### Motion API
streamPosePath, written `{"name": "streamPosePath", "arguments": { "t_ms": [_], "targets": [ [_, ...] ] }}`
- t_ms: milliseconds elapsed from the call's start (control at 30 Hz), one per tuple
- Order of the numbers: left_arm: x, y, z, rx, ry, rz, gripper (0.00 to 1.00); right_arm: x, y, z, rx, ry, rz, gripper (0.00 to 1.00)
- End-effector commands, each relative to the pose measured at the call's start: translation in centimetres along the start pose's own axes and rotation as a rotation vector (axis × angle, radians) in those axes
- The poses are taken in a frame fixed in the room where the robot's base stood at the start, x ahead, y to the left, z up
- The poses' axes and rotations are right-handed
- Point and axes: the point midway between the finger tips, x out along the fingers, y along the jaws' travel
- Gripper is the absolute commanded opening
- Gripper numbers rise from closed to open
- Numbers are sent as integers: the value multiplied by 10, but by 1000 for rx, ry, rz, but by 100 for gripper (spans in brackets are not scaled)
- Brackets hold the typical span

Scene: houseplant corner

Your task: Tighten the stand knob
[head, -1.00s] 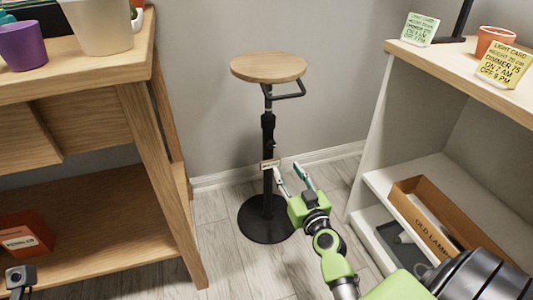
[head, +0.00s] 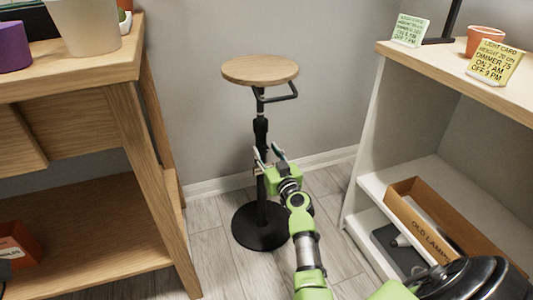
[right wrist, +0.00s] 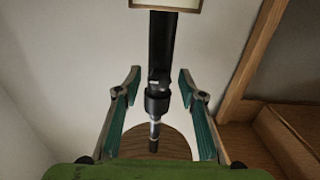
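The stand has a round wooden top (head: 260,69), a black column with a side handle, and a round black base (head: 260,228). My right gripper (head: 268,156) is open at the column, below the top. In the right wrist view the open fingers (right wrist: 160,90) are on either side of the black column (right wrist: 161,45), with nothing clamped. A dark collar (right wrist: 158,97) shows between them, with a thinner metal rod and the wooden top beyond. A cream tag (right wrist: 166,4) is at the upper edge. I cannot clearly make out the knob. My left gripper is not in view.
A wooden bench (head: 125,110) with pots stands on the left. A white shelf unit (head: 362,150) on the right holds light cards, a terracotta pot (head: 482,40) and an open box of old lamps (head: 405,190). Walls are close behind the stand.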

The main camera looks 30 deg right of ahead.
Motion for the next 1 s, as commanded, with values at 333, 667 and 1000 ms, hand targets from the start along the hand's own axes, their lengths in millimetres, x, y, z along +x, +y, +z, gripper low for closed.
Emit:
{"name": "streamPosePath", "arguments": {
  "t_ms": [333, 667, 1000],
  "targets": [
    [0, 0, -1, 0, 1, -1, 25, 0, 0, 0, -1, 0, 1, 0],
    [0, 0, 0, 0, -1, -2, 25, -1, 0, 0, 26, 0, 1, 0],
    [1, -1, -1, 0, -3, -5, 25, -1, 0, 0, 223, -1, 0, 0]
  ]
}}
